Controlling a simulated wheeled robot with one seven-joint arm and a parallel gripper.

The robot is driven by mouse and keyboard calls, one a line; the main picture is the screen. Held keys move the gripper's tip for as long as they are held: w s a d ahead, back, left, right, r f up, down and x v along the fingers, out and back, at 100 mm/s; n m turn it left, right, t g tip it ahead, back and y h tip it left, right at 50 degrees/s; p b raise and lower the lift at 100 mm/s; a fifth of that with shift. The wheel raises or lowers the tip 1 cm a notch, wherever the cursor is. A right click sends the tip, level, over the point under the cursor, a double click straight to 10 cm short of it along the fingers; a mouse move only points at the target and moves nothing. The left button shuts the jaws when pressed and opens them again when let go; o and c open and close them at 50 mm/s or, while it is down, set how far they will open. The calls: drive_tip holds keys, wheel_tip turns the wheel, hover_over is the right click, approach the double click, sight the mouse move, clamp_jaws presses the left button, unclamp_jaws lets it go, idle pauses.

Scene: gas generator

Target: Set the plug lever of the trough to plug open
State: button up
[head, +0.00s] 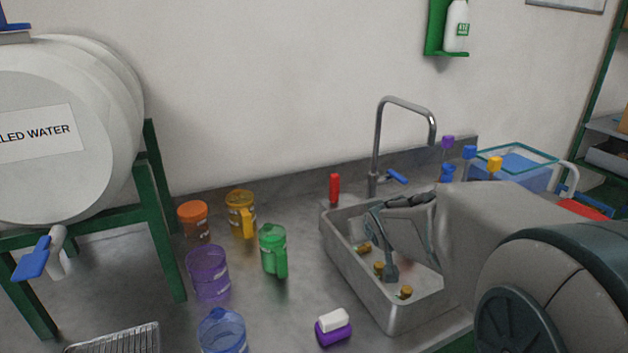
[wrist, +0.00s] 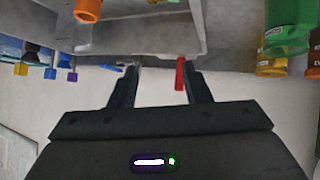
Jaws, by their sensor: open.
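The metal trough (head: 372,290) is set in the counter. A small upright red lever (head: 334,187) stands at its back left corner; it looks like the plug lever. My gripper reaches over the trough in the head view, and the arm hides the trough's right part. In the wrist view my gripper (wrist: 161,70) is open and empty. The red lever (wrist: 180,73) shows there between the lines of the two fingers, closer to the right one. I cannot tell how far beyond the fingertips it is. The trough wall (wrist: 140,48) also shows there.
A tall curved faucet (head: 378,145) with a blue handle stands behind the trough. Green (head: 273,250), purple (head: 208,272) and yellow (head: 240,213) jugs stand to the left. Small orange-capped items lie inside the trough. A white and purple block (head: 333,328) lies in front.

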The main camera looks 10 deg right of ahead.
sight(332, 175)
drive_tip(key=w+a+t+y+b, duration=0.1)
drive_tip(key=w+t+y+b, duration=0.1)
drive_tip(key=w, duration=0.6)
drive_tip(key=w+a+f+n+t+y+b, duration=0.1)
drive_tip(key=w+a+t+y+b, duration=0.1)
drive_tip(key=w, duration=0.7)
drive_tip(key=w+a+n+t+y+b, duration=0.1)
drive_tip(key=w+t+y+b, duration=0.1)
drive_tip(key=w, duration=0.7)
drive_tip(key=shift+a+f+t+y+b, duration=0.15)
drive_tip(key=shift+a+t+y+b, duration=0.05)
drive_tip(key=shift+t+y+b, duration=0.25)
clamp_jaws()
